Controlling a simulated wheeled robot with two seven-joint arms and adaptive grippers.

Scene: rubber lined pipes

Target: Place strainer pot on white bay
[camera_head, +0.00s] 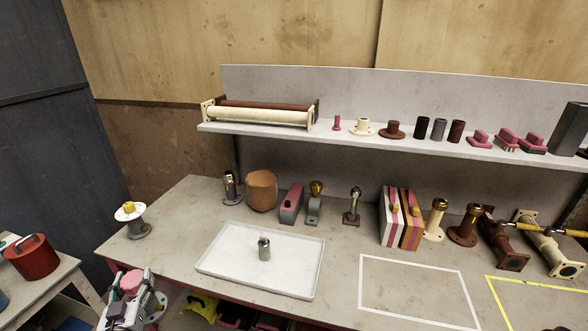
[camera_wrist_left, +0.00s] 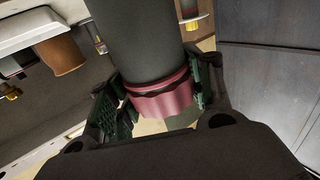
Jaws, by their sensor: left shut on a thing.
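My left gripper (camera_head: 132,298) is at the lower left of the head view, in front of the bench's left end. It is shut on a dark grey cylinder with a pink-red collar, which I take to be the strainer pot (camera_wrist_left: 165,100); its pink end (camera_head: 131,280) shows in the head view. In the left wrist view the green finger pads grip either side of the collar. The white bay (camera_head: 415,257) is a white outlined rectangle on the bench, right of the tray, and its inside is empty. My right gripper cannot be made out.
A white tray (camera_head: 222,262) holding a small metal fitting (camera_head: 264,248) lies between the gripper and the bay. Several fittings line the bench's back, with a shelf (camera_head: 400,140) above. A yellow outline (camera_head: 540,284) is at right. A red pot (camera_head: 32,258) stands on a side table.

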